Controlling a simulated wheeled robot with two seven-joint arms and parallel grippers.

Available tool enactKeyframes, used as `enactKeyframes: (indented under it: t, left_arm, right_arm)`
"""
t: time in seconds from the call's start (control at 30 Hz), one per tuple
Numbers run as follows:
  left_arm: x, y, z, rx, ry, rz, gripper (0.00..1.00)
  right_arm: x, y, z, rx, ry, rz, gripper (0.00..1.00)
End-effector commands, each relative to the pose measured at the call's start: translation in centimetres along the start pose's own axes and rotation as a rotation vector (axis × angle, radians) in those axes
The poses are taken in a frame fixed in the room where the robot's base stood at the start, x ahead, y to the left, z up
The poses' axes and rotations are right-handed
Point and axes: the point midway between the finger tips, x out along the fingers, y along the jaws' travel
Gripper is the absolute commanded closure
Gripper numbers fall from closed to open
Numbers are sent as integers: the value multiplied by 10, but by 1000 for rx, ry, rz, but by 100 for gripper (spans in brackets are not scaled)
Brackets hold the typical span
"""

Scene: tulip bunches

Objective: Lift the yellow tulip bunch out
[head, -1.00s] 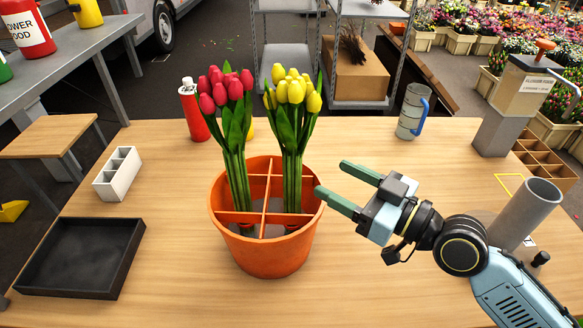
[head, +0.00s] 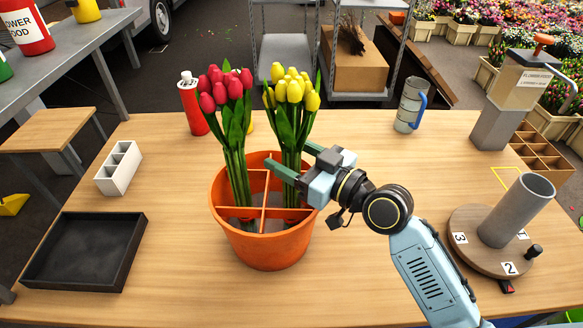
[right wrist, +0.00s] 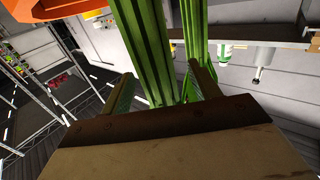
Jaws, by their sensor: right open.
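The yellow tulip bunch (head: 292,92) stands upright in the back right compartment of the orange divided pot (head: 262,246). My right gripper (head: 287,154) is open at its green stems, just above the pot rim. One finger passes in front of the stems and the other goes behind them. In the right wrist view, green stems (right wrist: 143,45) rise between the two open fingers (right wrist: 163,88). The red tulip bunch (head: 225,90) stands upright in the pot, left of the yellow one. My left gripper is out of view.
A black tray (head: 82,252) and a white divided box (head: 119,168) are on the table at left. A red bottle (head: 193,106) stands behind the pot. A grey mug (head: 409,105) and a round numbered stand (head: 472,262) with a grey tube (head: 515,211) are at right.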

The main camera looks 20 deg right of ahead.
Motion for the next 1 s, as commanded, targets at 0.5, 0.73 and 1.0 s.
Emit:
enactKeyframes:
  t: [0.5,0.73,1.0]
  left_arm:
    - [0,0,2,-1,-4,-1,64]
    - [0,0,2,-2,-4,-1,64]
    - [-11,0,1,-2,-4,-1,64]
  right_arm:
    - [-1,0,0,0,0,0,87]
    - [-1,0,-1,0,2,1,96]
    - [-1,0,-31,-4,6,1,96]
